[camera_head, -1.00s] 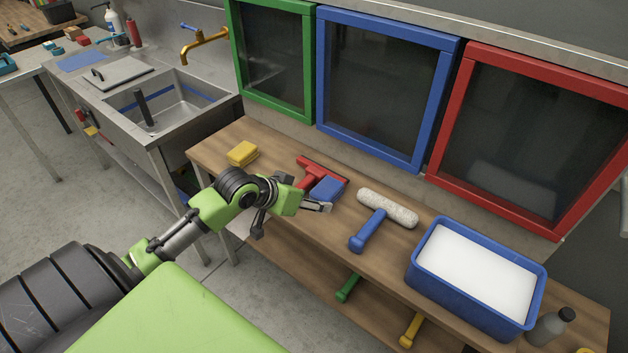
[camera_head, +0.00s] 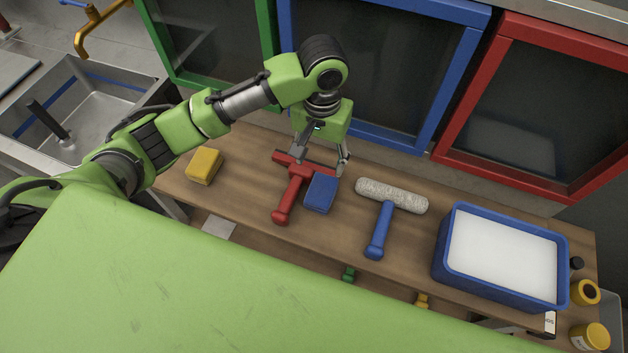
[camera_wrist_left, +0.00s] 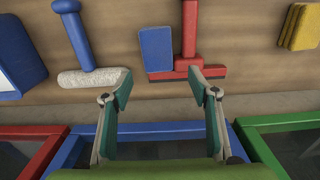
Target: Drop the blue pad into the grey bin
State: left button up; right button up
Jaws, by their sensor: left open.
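The blue pad (camera_head: 321,193) lies on the wooden bench, close against the red squeegee (camera_head: 289,190). In the left wrist view the blue pad (camera_wrist_left: 156,50) sits ahead of the fingertips, with the red squeegee (camera_wrist_left: 190,50) beside it. My left gripper (camera_head: 322,162) is open and empty, pointing down above the bench behind the pad, with its fingers apart. The left wrist view also shows the open gripper (camera_wrist_left: 156,88). My right gripper is not in view.
A yellow sponge (camera_head: 204,166) lies left of the squeegee. A blue-handled roller (camera_head: 380,228) lies right of the pad. A blue tub (camera_head: 445,262) with white contents stands further right, near yellow jars (camera_head: 585,292). Framed windows (camera_head: 385,70) rise behind the bench.

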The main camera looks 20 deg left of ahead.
aim_at(321, 189)
pick_arm(q)
jog(key=f, duration=0.3)
jog(key=shift+s+d+f, duration=0.2)
jog(key=shift+s+d, duration=0.1)
jog(key=f, duration=0.3)
jog(key=shift+w+a+f+p, duration=0.2)
jog(key=shift+f+p, duration=0.15)
jog(key=shift+f, duration=0.5)
jog(key=f, duration=0.1)
jog(key=f+p, duration=0.1)
jog(key=f, duration=0.1)
jog(key=shift+d+f+p, duration=0.25)
jog(key=shift+f+p, duration=0.05)
jog(key=shift+w+f, duration=0.1)
jog(key=shift+f, duration=0.35)
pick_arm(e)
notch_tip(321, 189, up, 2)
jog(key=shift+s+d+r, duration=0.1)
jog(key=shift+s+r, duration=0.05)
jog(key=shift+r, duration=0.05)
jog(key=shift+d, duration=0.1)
pick_arm(q)
jog(key=c, duration=0.7)
jog(key=shift+c, duration=1.4)
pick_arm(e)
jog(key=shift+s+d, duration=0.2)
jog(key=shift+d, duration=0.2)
